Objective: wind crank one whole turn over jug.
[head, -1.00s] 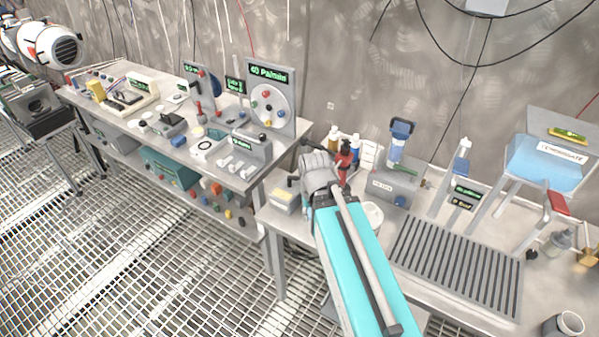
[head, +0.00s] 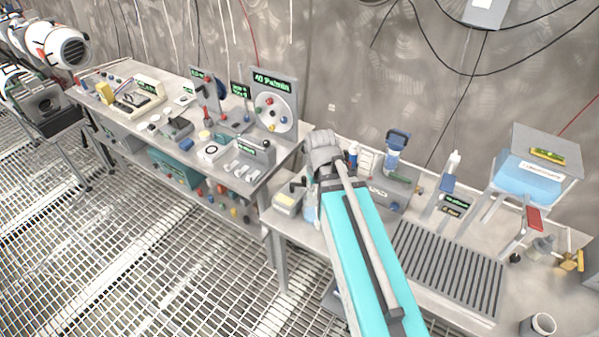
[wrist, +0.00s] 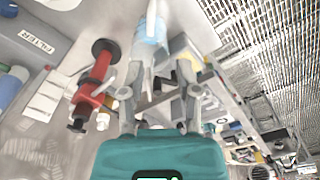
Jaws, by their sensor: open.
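My gripper (wrist: 158,78) is open, with its two fingers apart in the wrist view. A clear bottle-like vessel with pale blue in it (wrist: 151,32) stands just beyond the fingertips; I cannot tell whether it touches them. A red part with black ends (wrist: 92,78) lies left of the fingers and apart from them; it may be the crank, but I cannot tell for sure. In the head view my gripper (head: 325,165) is over the near left part of the right bench, and my arm hides much behind it. I cannot make out a jug with certainty.
The grey box marked FILTER (wrist: 30,38) is at the wrist view's upper left. In the head view a slatted drain grid (head: 448,268) lies right of my arm, and a blue-filled tank (head: 527,178) stands beyond. The left bench (head: 262,180) is crowded with panels.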

